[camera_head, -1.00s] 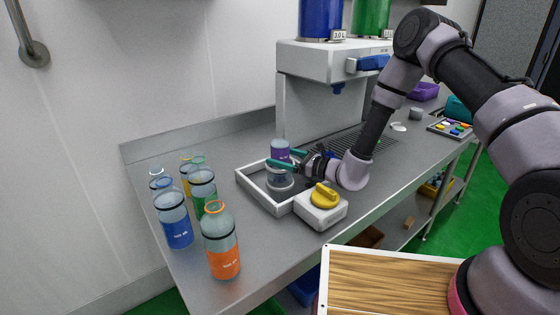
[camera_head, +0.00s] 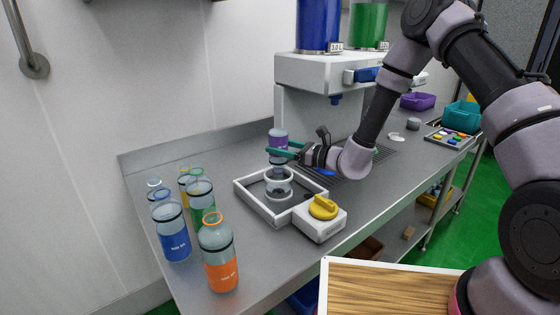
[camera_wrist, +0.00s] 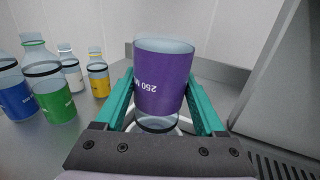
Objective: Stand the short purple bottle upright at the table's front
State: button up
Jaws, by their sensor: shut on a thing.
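The short purple bottle (camera_head: 278,137) is held upside down, its purple part on top and its clear part below. It also shows in the wrist view (camera_wrist: 163,80), where its label reads inverted. My gripper (camera_head: 284,150) has teal fingers shut on the bottle's sides. The bottle is above a round clear and white holder (camera_head: 278,182) in a white square tray (camera_head: 246,194). Whether its lower end is fully clear of the holder is hard to tell. The grey table's front (camera_head: 262,275) has bare room.
A white box with a yellow knob (camera_head: 323,208) adjoins the tray. Several upright bottles stand at left, including orange (camera_head: 220,265), blue (camera_head: 173,240) and green (camera_head: 200,197). A white dispenser (camera_head: 318,68) stands behind, right of the bottle.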

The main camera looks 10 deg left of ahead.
notch_tip(320, 180, up, 14)
dwell(0.7)
jog(key=shift+s, duration=0.1)
jog(key=s+d+r, duration=0.2)
jog(key=s+d, duration=0.1)
jog(key=s, duration=0.3)
jog(key=s+d+r, duration=0.2)
jog(key=s+d, duration=0.1)
jog(key=s, duration=0.3)
jog(key=shift+s, duration=0.2)
jog(key=shift+d, duration=0.1)
jog(key=shift+m, duration=3)
